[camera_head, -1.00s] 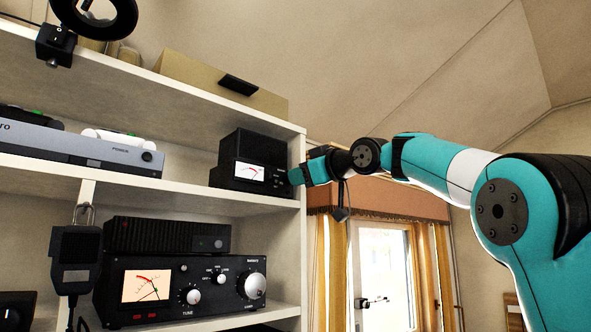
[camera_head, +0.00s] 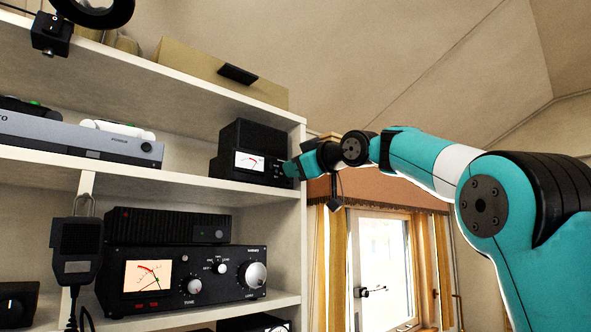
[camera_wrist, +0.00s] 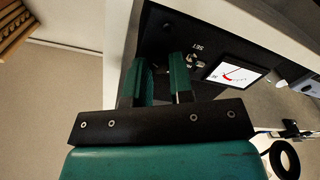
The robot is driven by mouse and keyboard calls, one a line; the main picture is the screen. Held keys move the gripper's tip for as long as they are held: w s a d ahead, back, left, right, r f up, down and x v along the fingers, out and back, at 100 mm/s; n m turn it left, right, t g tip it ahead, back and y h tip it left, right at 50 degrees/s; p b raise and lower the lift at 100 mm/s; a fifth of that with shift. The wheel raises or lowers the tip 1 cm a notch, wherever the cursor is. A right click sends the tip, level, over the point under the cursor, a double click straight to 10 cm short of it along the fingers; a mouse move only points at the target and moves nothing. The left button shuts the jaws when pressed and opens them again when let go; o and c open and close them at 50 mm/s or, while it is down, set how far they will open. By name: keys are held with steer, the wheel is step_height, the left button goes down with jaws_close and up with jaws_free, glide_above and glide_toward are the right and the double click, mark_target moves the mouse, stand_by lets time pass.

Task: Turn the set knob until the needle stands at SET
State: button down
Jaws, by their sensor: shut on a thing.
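The small black meter unit (camera_head: 226,166) stands at the right end of the middle shelf. Its lit white meter (camera_head: 250,162) has a red mark, and it also shows in the wrist view (camera_wrist: 236,74). The needle is too small to read exactly. The word SET (camera_wrist: 201,47) is printed on the black panel, beside a small metal toggle (camera_wrist: 194,61). My gripper (camera_head: 289,169) is at the right end of the unit's front. In the wrist view its two teal fingers (camera_wrist: 163,70) are at the panel, shut on the set knob, which they mostly hide.
A larger black radio (camera_head: 208,266) with a lit dial and knobs stands on the shelf below. A hand microphone (camera_head: 76,250) hangs at the left. The shelf's white upright (camera_head: 300,215) is close to my gripper.

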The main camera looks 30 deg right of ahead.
steer(key=c, duration=1.3)
jaws_free()
steer(key=shift+s, duration=0.1)
steer(key=b+v, duration=0.4)
steer(key=v, duration=1.3)
steer(key=shift+s, duration=0.15)
steer(key=w+a+f+m+g+y, duration=0.1)
steer(key=a+f+g, duration=0.2)
steer(key=a+f, duration=0.35)
steer(key=w+a+f+m+g, duration=0.15)
steer(key=a+f, duration=0.25)
steer(key=f, duration=0.6)
steer(key=w+a+f+m+g+y, duration=0.1)
steer(key=a+f+g, duration=0.3)
steer(key=f, duration=0.5)
steer(key=s+a+f+g, duration=0.3)
steer(key=s+f, duration=0.4)
steer(key=f, duration=0.1)
steer(key=s+a+f+n+g+h, duration=0.1)
steer(key=s+a+f+g, duration=0.2)
steer(key=s+f, duration=0.4)
steer(key=s+a+f+g+h, duration=0.1)
steer(key=s+a+f+g, duration=0.2)
steer(key=s+f, duration=0.4)
steer(key=shift+a+f+n, duration=0.1)
steer(key=shift+f+n, duration=0.1)
steer(key=shift+f, duration=0.5)
steer(key=shift+a+f+n, duration=0.15)
steer(key=shift+f, duration=0.55)
